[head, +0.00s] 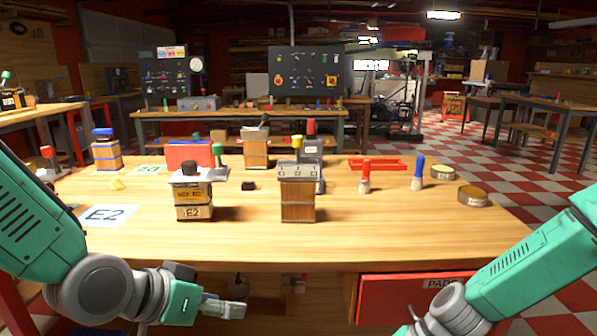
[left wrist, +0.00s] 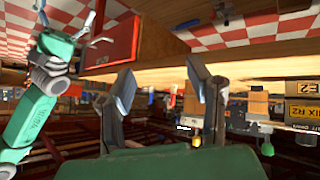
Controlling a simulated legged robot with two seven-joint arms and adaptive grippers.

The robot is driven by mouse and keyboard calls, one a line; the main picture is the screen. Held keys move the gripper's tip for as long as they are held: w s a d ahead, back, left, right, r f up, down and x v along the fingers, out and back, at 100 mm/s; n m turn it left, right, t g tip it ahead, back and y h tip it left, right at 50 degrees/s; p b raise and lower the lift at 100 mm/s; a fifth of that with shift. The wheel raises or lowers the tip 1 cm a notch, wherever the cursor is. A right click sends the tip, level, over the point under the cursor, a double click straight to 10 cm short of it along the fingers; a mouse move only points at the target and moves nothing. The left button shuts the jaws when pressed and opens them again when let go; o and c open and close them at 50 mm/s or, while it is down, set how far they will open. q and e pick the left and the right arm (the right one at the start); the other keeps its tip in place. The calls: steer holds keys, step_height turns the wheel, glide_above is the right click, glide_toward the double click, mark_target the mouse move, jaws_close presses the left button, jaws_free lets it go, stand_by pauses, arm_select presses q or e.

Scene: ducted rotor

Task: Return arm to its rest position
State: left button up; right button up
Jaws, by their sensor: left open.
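My left arm (head: 40,235) comes in from the left and bends down in front of the table's near edge. My left gripper (head: 225,308) is below the tabletop level, in front of the table. In the left wrist view my left gripper (left wrist: 160,80) has its two fingers apart with nothing between them. My right arm (head: 535,255) comes in from the right, low before the table; its gripper is cut off in the head view. In the left wrist view my right gripper (left wrist: 72,22) shows with its fingers spread and seems empty.
The wooden table (head: 400,235) holds a box marked E2 (head: 194,195), a wooden block with a grey top (head: 298,200), red (head: 365,178) and blue (head: 418,172) handled tools, and round tins (head: 472,196). A red drawer (head: 400,295) is under the front edge, between my arms.

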arm_select(q)
steer(key=s+a+f+n+g+y, duration=0.1)
steer(key=s+a+f, duration=0.15)
steer(key=f, duration=0.35)
steer(key=s+a+f+n+g+y, duration=0.1)
steer(key=s+a+f, duration=0.1)
steer(key=s+f, duration=0.3)
arm_select(e)
steer(key=s+d+f+n+h, duration=0.4)
steer(key=s+f, duration=0.3)
steer(key=s, duration=0.2)
arm_select(q)
steer(key=s+a+f+n+g+y+p, duration=0.1)
steer(key=s+a+f+g+y, duration=0.1)
steer(key=s+a+f, duration=0.3)
steer(key=s+a+f+n+g+y+p, duration=0.1)
steer(key=s+a+f+g+y, duration=0.1)
steer(key=s+a+f, duration=0.4)
steer(key=s+f, duration=0.3)
steer(key=s, duration=0.4)
steer(key=shift+s+f+y, duration=0.15)
steer(key=shift+f+y, duration=0.15)
arm_select(e)
steer(key=s+d+f+n+t+h, duration=0.1)
steer(key=s+d+n+h, duration=0.3)
steer(key=s+d+n, duration=0.6)
steer(key=s, duration=0.4)
steer(key=shift+d, duration=0.4)
